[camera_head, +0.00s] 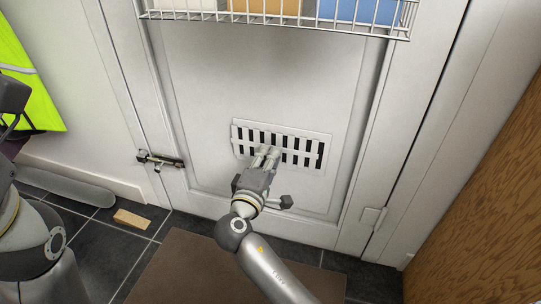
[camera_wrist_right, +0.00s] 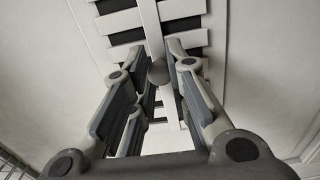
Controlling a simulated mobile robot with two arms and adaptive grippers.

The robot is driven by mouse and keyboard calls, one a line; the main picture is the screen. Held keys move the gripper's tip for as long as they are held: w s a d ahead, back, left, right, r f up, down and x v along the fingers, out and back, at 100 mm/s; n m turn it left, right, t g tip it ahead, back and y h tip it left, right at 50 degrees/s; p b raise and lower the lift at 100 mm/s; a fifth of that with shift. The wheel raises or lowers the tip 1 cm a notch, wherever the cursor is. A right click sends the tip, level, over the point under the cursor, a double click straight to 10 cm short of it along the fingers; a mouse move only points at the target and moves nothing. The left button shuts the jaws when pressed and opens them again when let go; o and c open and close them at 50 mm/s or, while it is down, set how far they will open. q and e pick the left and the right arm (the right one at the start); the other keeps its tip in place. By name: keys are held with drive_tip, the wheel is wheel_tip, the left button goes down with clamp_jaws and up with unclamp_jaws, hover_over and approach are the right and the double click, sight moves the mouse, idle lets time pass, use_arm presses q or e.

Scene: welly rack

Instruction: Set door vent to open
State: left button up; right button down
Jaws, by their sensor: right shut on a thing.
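The white door vent (camera_head: 310,137) is a slotted plate low on the white door, and dark gaps show in its slots. In the right wrist view the vent (camera_wrist_right: 190,8) fills the top middle, with dark slots beside a pale bar. My right gripper (camera_head: 268,156) is at the middle of the vent. Its fingers close around a small round knob (camera_wrist_right: 158,73) on the vent, seen between the fingertips in the wrist view. The fingers hide the knob in the head view. My left arm shows at the left edge, but its gripper is out of view.
A wire rack (camera_head: 275,19) with boxes hangs on the door above. A metal bolt (camera_head: 160,160) is at the door's left edge. A wooden block (camera_head: 132,219) and a brown mat (camera_head: 185,268) lie on the dark tiles. A wooden panel (camera_head: 490,190) stands at the right.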

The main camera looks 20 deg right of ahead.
drive_tip(key=shift+a, duration=0.1)
drive_tip(key=c, duration=1.3)
unclamp_jaws()
drive_tip(key=shift+w+a, duration=0.1)
drive_tip(key=shift+c, duration=0.2)
drive_tip(key=v, duration=0.7)
drive_tip(key=shift+s, duration=0.3)
drive_tip(key=shift+a+y, duration=0.1)
drive_tip(key=shift+y, duration=0.2)
